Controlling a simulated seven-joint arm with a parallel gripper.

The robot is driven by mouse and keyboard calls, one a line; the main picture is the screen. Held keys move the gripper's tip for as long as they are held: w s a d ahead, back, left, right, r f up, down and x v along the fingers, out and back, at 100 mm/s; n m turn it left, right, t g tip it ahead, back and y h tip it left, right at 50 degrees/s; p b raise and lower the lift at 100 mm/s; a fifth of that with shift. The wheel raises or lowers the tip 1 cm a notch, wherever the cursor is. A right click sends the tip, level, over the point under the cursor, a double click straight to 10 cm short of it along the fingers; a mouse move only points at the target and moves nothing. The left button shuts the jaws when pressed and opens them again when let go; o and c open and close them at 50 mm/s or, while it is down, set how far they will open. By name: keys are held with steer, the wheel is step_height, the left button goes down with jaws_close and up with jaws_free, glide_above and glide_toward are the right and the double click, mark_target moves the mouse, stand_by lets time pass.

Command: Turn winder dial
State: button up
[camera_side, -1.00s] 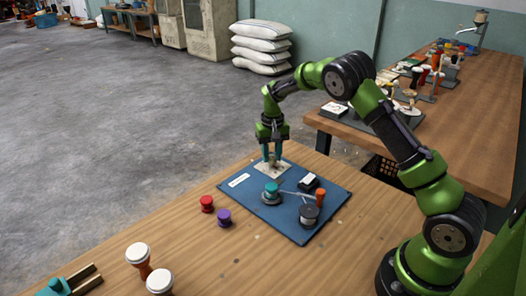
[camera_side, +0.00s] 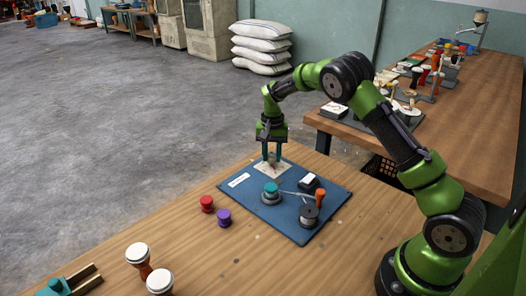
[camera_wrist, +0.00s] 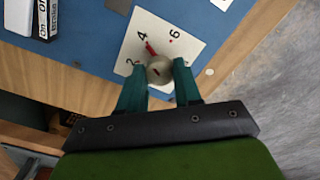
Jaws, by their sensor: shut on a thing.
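The winder dial is a round beige knob (camera_wrist: 159,71) on a white plate (camera_wrist: 134,45) printed with 2, 4 and 6. Its red pointer (camera_wrist: 150,47) points close to the 4, on the side toward the 6. My gripper (camera_wrist: 160,74) has its teal fingers on both sides of the knob, shut on it. In the side view my gripper (camera_side: 272,158) points straight down over the plate (camera_side: 260,169) at the back corner of the blue board (camera_side: 240,194). The fingers partly hide the knob there.
The board also bears a teal-topped spool (camera_side: 271,190), a dark-based spool (camera_side: 308,215), an orange handle (camera_side: 320,197) and a black-and-white box (camera_side: 309,181). A red spool (camera_side: 206,204) and a purple spool (camera_side: 224,217) stand left of the board. White-topped drums (camera_side: 138,256) stand at the front left.

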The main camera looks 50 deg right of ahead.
mark_target(275, 157)
steer(key=shift+r, duration=0.1)
steer(key=o, duration=1)
steer(key=shift+o, duration=0.2)
step_height(275, 157, up, 17)
steer(key=s+a+r+n+t, duration=0.1)
steer(key=s+a+n+t, duration=0.1)
steer(key=s+a, duration=0.3)
steer(key=s+a+r+n+t+y, duration=0.1)
steer(key=s+a, duration=0.4)
steer(key=s, duration=0.8)
steer(key=s+a+r+n+t+y, duration=0.1)
steer(key=s+a+r+n+t, duration=0.1)
steer(key=s, duration=0.7)
steer(key=a+n+t, duration=0.1)
steer(key=a+t, duration=0.1)
steer(key=shift+s+a+r+n, duration=0.15)
steer(key=shift+s+a+n, duration=0.15)
steer(key=shift+a, duration=0.1)
